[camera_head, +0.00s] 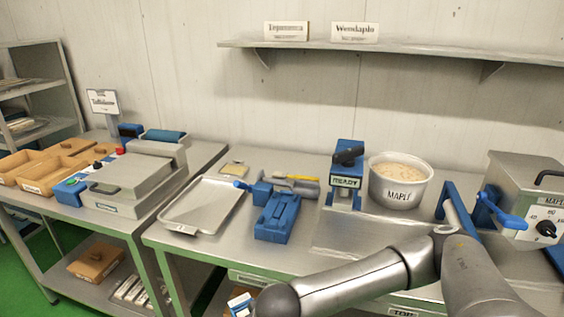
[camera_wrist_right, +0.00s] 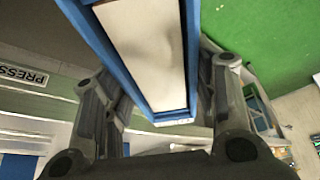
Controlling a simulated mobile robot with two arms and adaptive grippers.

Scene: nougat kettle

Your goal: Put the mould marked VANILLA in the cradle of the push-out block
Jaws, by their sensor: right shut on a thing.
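My right gripper (camera_wrist_right: 162,85) is shut on a long blue mould (camera_wrist_right: 188,60) with a smooth cream filling, one finger along each side. Its end label is too oblique to read, so I cannot tell whether it says VANILLA. In the head view my right arm reaches left across the bench front. A blue and white piece (camera_head: 240,303) shows at the bottom edge, probably this mould; the right gripper is hidden there. A low blue block (camera_head: 277,217) with a side lever, apparently the push-out block, stands on the bench, beyond and above that piece. My left gripper is out of view.
A shallow metal tray (camera_head: 203,204) lies left of the blue block. A blue stand marked READY (camera_head: 345,181) and a tub marked MAPLE (camera_head: 400,180) stand to its right. A grey machine (camera_head: 528,200) is at far right. Bare bench lies before the block.

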